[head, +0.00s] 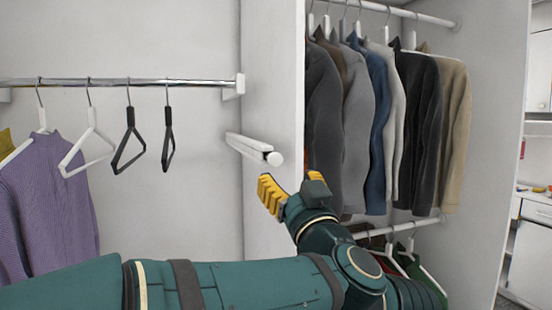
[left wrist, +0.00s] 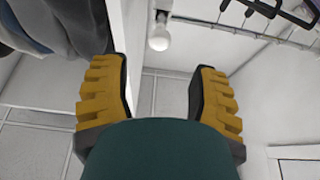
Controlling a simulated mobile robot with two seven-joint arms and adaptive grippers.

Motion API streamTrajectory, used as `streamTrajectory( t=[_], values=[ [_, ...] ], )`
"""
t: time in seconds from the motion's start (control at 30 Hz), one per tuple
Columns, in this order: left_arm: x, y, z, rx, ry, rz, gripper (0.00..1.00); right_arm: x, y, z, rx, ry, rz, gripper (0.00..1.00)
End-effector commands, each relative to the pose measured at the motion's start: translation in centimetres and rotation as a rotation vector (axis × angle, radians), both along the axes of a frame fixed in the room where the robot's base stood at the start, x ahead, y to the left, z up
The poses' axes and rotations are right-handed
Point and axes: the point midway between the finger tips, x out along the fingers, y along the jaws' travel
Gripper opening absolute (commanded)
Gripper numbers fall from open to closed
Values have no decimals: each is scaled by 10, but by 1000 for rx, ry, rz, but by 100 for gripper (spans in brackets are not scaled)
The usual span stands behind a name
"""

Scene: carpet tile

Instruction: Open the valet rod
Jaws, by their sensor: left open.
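The valet rod (head: 250,147) is a short white rod with a round end knob, mounted on the white divider panel beside the chrome hanging rail. Its white knob (left wrist: 158,42) shows at the top of the left wrist view, ahead of and between the two fingers. My left gripper (head: 290,180) is open and empty, just below and to the right of the knob in the head view. Its yellow ridged fingers stand wide apart in the left wrist view (left wrist: 161,72), and no contact with the rod shows. My right gripper is not in view.
The chrome rail (head: 120,82) at left holds a purple sweater (head: 50,200) and empty hangers (head: 128,140). Jackets (head: 380,120) hang right of the divider panel (head: 272,60), close to my left gripper. The wall below the rod is clear.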

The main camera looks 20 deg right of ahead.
Motion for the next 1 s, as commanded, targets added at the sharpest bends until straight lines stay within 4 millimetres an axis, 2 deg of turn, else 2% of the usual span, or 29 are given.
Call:
streamTrajectory(
  t=[0.2, 0.4, 0.6, 0.87, 0.9, 0.97, 1.0],
  values=[
    [41, 2, 16, -2, 1, 1, 60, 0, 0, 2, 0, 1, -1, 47],
    [67, 3, 27, -1, 1, 1, 60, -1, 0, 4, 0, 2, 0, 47],
    [77, 2, 31, -1, 0, -1, 60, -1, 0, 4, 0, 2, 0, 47],
    [78, 3, 32, 1, 0, -2, 60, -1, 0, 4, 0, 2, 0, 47],
    [78, 3, 32, 1, 0, -2, 59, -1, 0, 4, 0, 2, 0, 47],
    [78, 3, 32, 1, 0, -2, 37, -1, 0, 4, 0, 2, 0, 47],
    [78, 3, 32, 1, 0, -2, 23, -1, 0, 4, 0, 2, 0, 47]
  ],
)
